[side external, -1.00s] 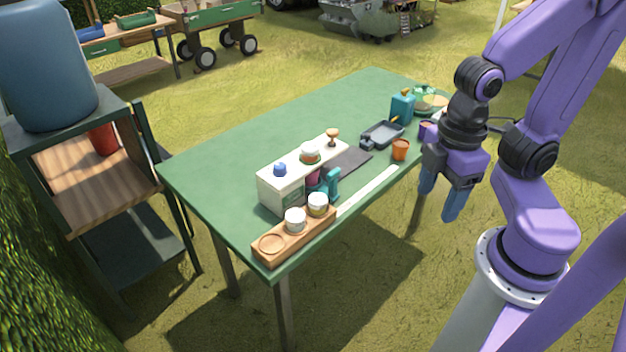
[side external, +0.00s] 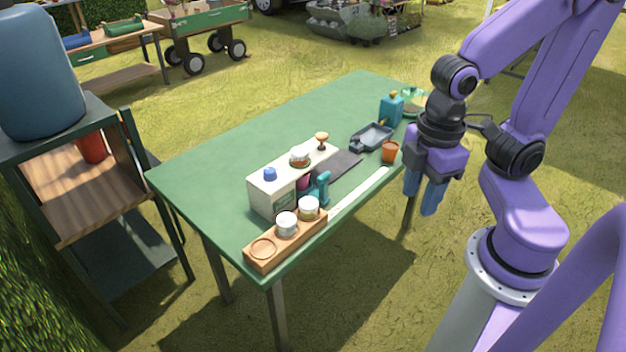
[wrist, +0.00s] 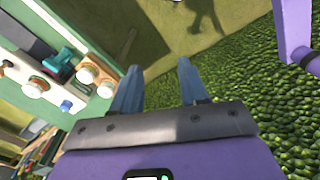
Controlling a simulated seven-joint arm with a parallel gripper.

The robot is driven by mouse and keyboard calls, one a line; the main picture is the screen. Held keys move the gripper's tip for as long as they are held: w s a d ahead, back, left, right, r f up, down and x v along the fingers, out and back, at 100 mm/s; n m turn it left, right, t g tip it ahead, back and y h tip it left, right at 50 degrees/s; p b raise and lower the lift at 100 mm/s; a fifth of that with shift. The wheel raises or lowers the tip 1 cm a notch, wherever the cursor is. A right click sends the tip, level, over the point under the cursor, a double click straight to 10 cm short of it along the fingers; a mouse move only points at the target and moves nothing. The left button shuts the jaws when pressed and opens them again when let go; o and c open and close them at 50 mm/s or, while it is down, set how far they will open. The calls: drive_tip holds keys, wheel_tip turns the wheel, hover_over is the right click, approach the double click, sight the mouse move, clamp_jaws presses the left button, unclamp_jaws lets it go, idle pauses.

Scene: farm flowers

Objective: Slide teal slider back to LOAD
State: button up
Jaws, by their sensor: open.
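The teal slider (side external: 320,187) stands at the front side of a cream dispenser box (side external: 270,195) on the green table. It also shows in the wrist view (wrist: 60,66), at the upper left. A LOAD label is too small to read. My gripper (side external: 424,198) is open and empty, pointing down off the table's right front edge, well to the right of the slider. In the wrist view its two blue fingers (wrist: 158,88) are apart, with grass and hedge beyond them.
A wooden tray (side external: 262,250) with two white-lidded jars stands at the table's near corner. An orange pot (side external: 390,152), a dark tray (side external: 371,137) and a teal bottle (side external: 391,110) are at the right. The far left part of the green table (side external: 230,140) is clear.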

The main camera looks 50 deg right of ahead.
drive_tip(key=w+a+r+n, duration=0.1)
drive_tip(key=w, duration=0.8)
drive_tip(key=n, duration=0.4)
hover_over(324, 174)
wheel_tip(324, 174, down, 2)
wheel_tip(324, 174, down, 17)
drive_tip(key=shift+a+r, duration=0.1)
drive_tip(key=shift+r, duration=0.1)
drive_tip(key=shift+c, duration=0.3)
clamp_jaws()
